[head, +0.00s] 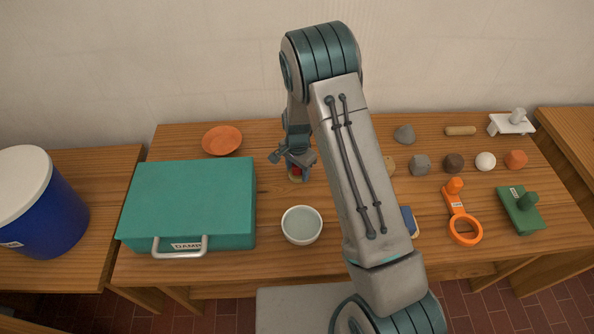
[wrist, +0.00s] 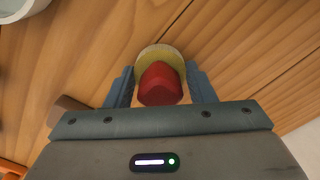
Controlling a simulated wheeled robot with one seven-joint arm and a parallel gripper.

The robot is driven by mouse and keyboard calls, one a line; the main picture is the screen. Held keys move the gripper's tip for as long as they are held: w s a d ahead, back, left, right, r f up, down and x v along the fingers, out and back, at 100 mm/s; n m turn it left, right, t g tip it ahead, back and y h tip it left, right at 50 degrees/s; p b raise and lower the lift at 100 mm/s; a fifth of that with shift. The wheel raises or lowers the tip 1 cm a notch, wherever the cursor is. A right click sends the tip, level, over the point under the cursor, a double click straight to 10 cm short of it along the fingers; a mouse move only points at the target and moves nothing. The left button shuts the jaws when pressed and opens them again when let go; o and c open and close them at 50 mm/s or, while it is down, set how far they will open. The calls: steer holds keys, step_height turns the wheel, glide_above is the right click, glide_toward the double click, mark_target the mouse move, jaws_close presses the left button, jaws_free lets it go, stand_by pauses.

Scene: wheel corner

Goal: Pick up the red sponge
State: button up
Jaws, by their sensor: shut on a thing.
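The red sponge (wrist: 161,84) is between the two fingers of my gripper (wrist: 160,88) in the wrist view. My gripper is shut on it. A round yellowish piece (wrist: 160,53) shows just beyond the red sponge, touching or overlapping it in the picture. In the head view the red sponge (head: 296,171) is a small patch below my gripper (head: 297,166), at the back middle of the wooden table (head: 270,265). Whether the sponge touches the table is hard to tell.
A teal case (head: 190,198) and an orange dish (head: 222,140) are on the left. A white bowl (head: 301,225) stands in front of my gripper. Several lumps, an orange ring tool (head: 465,229) and a green tool (head: 521,209) lie on the right. My arm hides part of the table.

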steer(key=shift+r, duration=0.1)
steer(key=shift+r, duration=0.65)
step_height(320, 180, up, 2)
steer(key=shift+r+b, duration=0.25)
steer(key=shift+b, duration=0.15)
steer(key=w+d+r+b, duration=0.1)
steer(key=w+d+r, duration=0.2)
steer(key=d+r, duration=0.4)
steer(key=d, duration=0.4)
steer(key=shift+d+b, duration=0.15)
steer(key=shift+b, duration=0.15)
steer(key=shift+o, duration=0.4)
